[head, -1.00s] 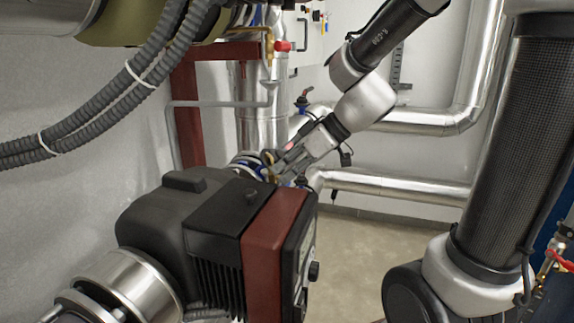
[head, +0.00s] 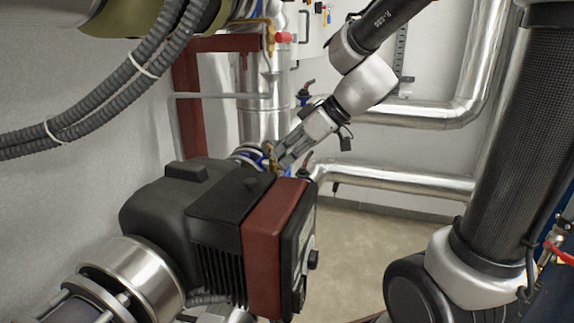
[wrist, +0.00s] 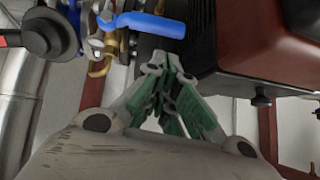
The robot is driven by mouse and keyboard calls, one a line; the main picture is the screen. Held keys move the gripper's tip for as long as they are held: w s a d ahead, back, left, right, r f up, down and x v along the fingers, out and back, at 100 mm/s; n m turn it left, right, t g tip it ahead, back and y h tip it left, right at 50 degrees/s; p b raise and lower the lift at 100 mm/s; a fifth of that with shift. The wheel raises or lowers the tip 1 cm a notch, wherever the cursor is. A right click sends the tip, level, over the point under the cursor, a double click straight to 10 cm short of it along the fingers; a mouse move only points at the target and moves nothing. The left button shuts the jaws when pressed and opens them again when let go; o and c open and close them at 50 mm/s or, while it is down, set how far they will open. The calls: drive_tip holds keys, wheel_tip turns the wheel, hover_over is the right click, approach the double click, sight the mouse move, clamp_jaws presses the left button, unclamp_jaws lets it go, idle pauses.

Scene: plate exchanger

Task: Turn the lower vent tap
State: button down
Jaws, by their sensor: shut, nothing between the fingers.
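My gripper (head: 276,165) is shut and empty, low behind the pump in the head view. In the wrist view its green-padded fingers (wrist: 168,62) meet just below a blue lever handle (wrist: 150,24). The lever sits on brass fittings (wrist: 108,22) and looks like the lower vent tap, though the frames do not confirm this. Whether the fingertips touch it cannot be told. In the head view brass parts (head: 272,152) show right beside the fingertips; the blue lever is not clear there.
The dark pump with a red front (head: 272,245) stands close below my gripper. A higher tap with a red handle (head: 283,37) hangs above. Silver pipes (head: 395,181) run along the wall. Grey hoses (head: 120,85) cross at upper left. The floor (head: 365,235) right of the pump is clear.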

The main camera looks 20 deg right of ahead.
drive_tip(key=a+r+v, duration=0.1)
drive_tip(key=v, duration=1)
drive_tip(key=s+d+f+m+h, duration=0.4)
drive_tip(key=s+d+m, duration=0.1)
drive_tip(key=s+d, duration=0.1)
drive_tip(key=s+d+f+m+h, duration=0.3)
drive_tip(key=s+d+f+m, duration=0.1)
drive_tip(key=s, duration=0.4)
drive_tip(key=shift+d+m+h, duration=0.4)
drive_tip(key=shift+d+m, duration=0.2)
drive_tip(key=shift+d, duration=0.55)
